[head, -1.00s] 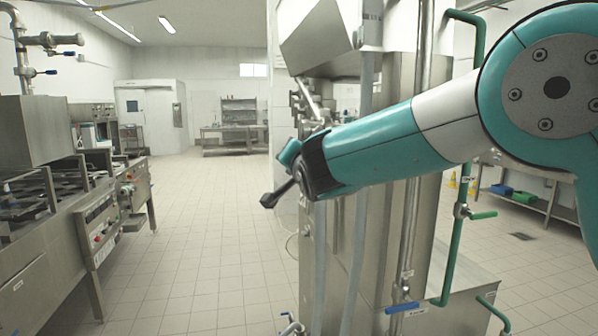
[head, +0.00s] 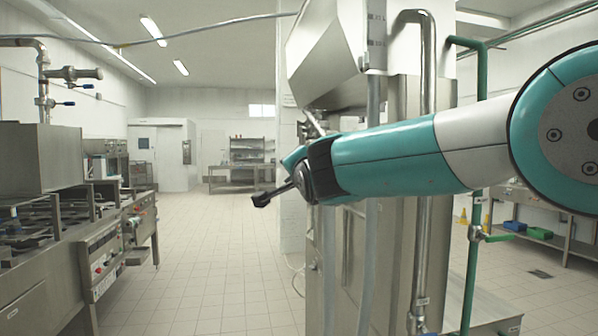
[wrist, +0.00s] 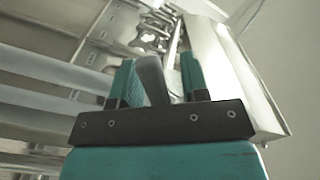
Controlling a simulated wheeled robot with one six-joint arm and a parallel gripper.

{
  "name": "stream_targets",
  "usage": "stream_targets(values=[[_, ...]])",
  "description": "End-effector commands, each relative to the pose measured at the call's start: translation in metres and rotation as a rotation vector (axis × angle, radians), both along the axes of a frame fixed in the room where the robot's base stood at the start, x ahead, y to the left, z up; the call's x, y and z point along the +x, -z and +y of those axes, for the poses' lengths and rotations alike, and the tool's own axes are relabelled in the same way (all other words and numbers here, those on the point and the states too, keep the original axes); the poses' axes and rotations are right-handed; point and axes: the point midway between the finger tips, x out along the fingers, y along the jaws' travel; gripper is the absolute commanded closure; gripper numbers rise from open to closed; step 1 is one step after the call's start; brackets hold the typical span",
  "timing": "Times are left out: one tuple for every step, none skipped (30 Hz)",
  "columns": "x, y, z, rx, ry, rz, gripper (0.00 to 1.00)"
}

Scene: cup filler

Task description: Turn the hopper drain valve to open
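The steel filler machine (head: 338,262) stands in the middle of the head view, with its slanted hopper (head: 325,50) at the top. A green-handled valve (head: 497,238) sits on the green pipe to its right. No valve is plainly marked as the hopper drain, so I cannot tell which it is. My gripper (head: 288,158) is in front of the machine's left side, below the hopper. In the wrist view my gripper (wrist: 160,78) has its two teal fingers apart. A smooth grey bar (wrist: 152,80) shows between them; whether it touches a finger is unclear.
A steel cooking line (head: 85,245) runs along the left. The tiled floor (head: 205,265) between it and the machine is clear. Vertical pipes (head: 424,255) rise on the machine's front. A shelf with blue and green bins (head: 539,233) stands at the right.

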Motion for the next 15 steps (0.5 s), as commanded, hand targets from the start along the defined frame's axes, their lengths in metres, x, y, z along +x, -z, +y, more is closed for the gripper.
stream_targets(values=[[0.0,0.0,0.0,0.0,0.0,0.0,0.58],[0.0,0.0,0.0,0.0,0.0,0.0,0.58],[0.0,0.0,0.0,0.0,0.0,0.0,0.58],[-0.001,0.0,0.0,0.0,0.0,0.0,0.58],[-0.002,0.001,0.0,0.0,-0.001,-0.001,0.58],[-0.004,0.001,0.0,0.0,-0.001,-0.001,0.58],[-0.007,0.001,-0.001,0.0,-0.001,-0.002,0.58],[-0.01,0.002,-0.001,0.0,-0.002,-0.001,0.58],[-0.016,0.002,-0.002,0.0,-0.003,-0.002,0.58],[-0.021,0.003,-0.003,0.0,-0.003,-0.002,0.58],[-0.027,0.004,-0.005,0.0,-0.003,-0.002,0.58],[-0.036,0.004,-0.006,0.001,-0.003,-0.003,0.58],[-0.043,0.004,-0.007,0.002,-0.004,-0.003,0.58],[-0.051,0.005,-0.009,0.002,-0.004,-0.003,0.58],[-0.061,0.005,-0.012,0.002,-0.004,-0.003,0.58]])
